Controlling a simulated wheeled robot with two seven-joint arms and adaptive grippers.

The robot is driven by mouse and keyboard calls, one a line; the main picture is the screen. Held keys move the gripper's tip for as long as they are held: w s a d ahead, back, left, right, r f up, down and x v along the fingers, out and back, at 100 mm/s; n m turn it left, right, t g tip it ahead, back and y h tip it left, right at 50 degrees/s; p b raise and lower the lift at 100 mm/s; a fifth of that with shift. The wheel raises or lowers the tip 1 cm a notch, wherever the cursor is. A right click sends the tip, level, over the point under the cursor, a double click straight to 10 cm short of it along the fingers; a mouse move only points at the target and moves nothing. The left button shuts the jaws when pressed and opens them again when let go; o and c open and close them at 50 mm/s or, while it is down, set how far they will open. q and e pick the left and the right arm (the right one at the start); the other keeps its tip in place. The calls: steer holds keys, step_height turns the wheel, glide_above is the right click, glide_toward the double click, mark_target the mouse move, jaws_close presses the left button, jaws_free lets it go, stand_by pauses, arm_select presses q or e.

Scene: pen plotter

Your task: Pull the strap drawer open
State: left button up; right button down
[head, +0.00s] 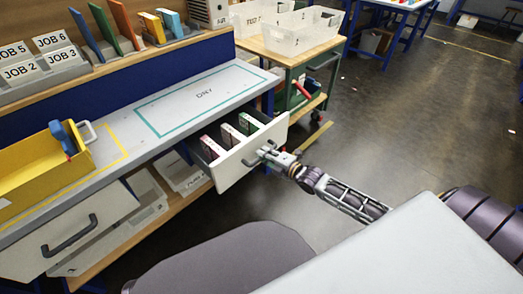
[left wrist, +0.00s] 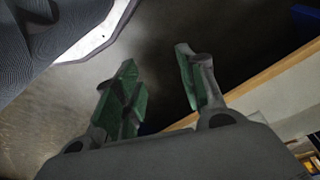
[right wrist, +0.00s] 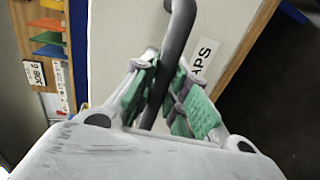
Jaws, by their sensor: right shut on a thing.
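The strap drawer (head: 232,174) stands pulled out from under the grey bench top, and several upright boxes (head: 230,137) show inside it. Its dark bar handle (head: 256,158) is on the pale front. My right gripper (head: 274,160) is shut on this handle. In the right wrist view the green-padded fingers (right wrist: 162,97) close around the handle (right wrist: 177,38), beside a partly hidden label ending in "APS" (right wrist: 206,57). My left gripper (left wrist: 158,90) is open and empty, with its fingers apart; it is not seen in the head view.
A second drawer front (head: 105,222) with a dark handle is at the left. A yellow tray (head: 35,178) sits on the bench top (head: 160,125). Job holders (head: 40,68) stand on the shelf. A cart with clear bins (head: 290,40) is behind. Floor at right is open.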

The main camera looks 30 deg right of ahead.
arm_select(q)
step_height(320, 180, down, 10)
steer(key=s+a+p, duration=0.1)
steer(key=a+p, duration=0.1)
steer(key=p, duration=0.1)
steer(key=shift+a+f+y+p, duration=0.15)
steer(key=shift+a+y+p, duration=0.1)
steer(key=shift+y+p, duration=0.1)
arm_select(e)
steer(key=shift+s+d+f, duration=0.1)
steer(key=shift+s+d, duration=0.2)
steer(key=shift+s, duration=0.6)
steer(key=shift+s+d+r, duration=0.1)
steer(key=shift+s+d, duration=0.2)
steer(key=shift+s, duration=0.55)
steer(key=shift+s+d+f, duration=0.1)
steer(key=shift+s+d, duration=0.2)
steer(key=shift+s, duration=0.6)
steer(key=c, duration=1.4)
jaws_free()
steer(key=shift+s+d, duration=0.1)
steer(key=shift+v, duration=5.9)
